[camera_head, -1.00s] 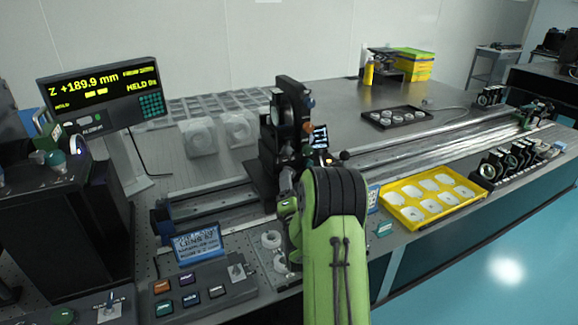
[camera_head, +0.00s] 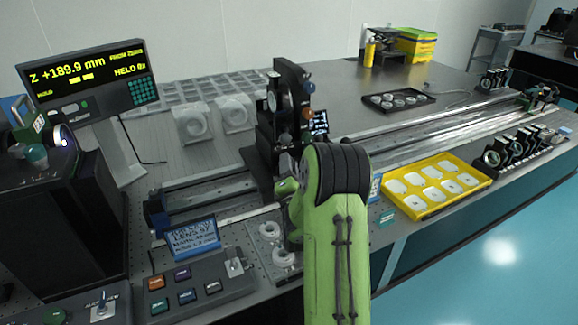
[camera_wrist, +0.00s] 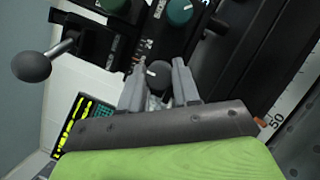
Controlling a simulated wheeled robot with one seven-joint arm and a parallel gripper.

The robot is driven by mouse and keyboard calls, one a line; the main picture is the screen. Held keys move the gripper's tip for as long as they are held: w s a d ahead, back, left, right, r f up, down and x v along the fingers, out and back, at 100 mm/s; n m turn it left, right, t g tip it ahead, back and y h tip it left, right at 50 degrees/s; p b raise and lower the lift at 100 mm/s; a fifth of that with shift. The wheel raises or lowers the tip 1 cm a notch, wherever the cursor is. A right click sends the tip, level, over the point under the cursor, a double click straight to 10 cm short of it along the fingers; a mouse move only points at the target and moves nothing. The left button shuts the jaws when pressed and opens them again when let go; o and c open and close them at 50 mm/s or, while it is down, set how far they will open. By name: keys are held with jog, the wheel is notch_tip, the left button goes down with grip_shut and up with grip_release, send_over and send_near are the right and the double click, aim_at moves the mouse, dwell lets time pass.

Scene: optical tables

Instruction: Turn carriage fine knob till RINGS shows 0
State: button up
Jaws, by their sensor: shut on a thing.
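In the wrist view, my gripper (camera_wrist: 159,66) is shut on a small dark round knob (camera_wrist: 158,76) with a white mark. I cannot read a label on it. The carriage (camera_head: 272,135), a black upright mount on the rail, stands just behind my arm in the head view. There my arm hides the gripper and the knob. A small lit screen (camera_head: 320,124) is on the carriage's right side; its text is too small to read. The large readout (camera_head: 88,80) at left shows Z +189.9 mm in yellow.
A green knob (camera_wrist: 180,11) and a black ball-ended lever (camera_wrist: 34,66) are close to the gripper. A blue-screened button box (camera_head: 194,238) stands front left. A yellow tray (camera_head: 436,184) and a row of black mounts (camera_head: 508,155) lie right of my arm.

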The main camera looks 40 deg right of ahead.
jog(key=shift+p, duration=0.45)
jog(key=shift+r+m+g+y+p, duration=0.1)
jog(key=shift+m+g+y+p, duration=0.45)
jog(key=shift+m+p, duration=1.85)
jog(key=shift+r+m+g+y+p, duration=0.1)
jog(key=shift+m+g+y+p, duration=0.45)
jog(key=shift+m+p, duration=1.8)
jog(key=shift+m+g+y+p, duration=0.2)
jog(key=shift+m+g+p, duration=0.9)
jog(key=shift+p, duration=2.35)
jog(key=shift+m, duration=0.35)
jog(key=shift+b, duration=0.6)
